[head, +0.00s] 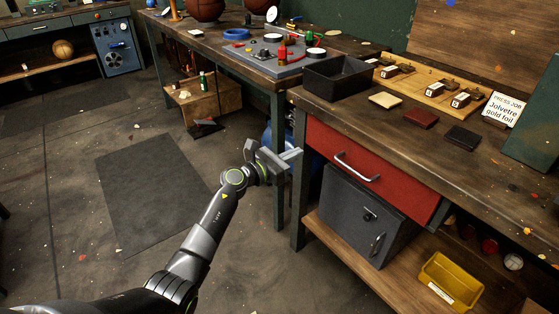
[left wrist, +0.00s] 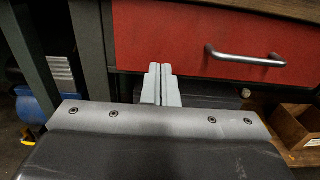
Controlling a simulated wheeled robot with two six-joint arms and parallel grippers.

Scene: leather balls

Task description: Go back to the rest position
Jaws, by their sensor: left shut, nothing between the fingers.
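My left gripper (head: 292,155) is stretched out in front of the workbench, near its left front leg in the head view. Its fingers are shut with nothing between them. In the left wrist view, the shut fingertips (left wrist: 161,84) point toward the bench front, just below the left part of the red drawer (left wrist: 200,42). The red drawer (head: 368,170) appears closed, and its metal handle (head: 357,167) is clear of the gripper. My right gripper is in neither view.
The wooden bench top (head: 470,160) carries a black tray (head: 338,77), leather swatches and a sign (head: 503,109). Below the drawer stand a grey safe (head: 362,215) and a yellow bin (head: 451,282). A dark mat (head: 150,185) lies on open floor to the left.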

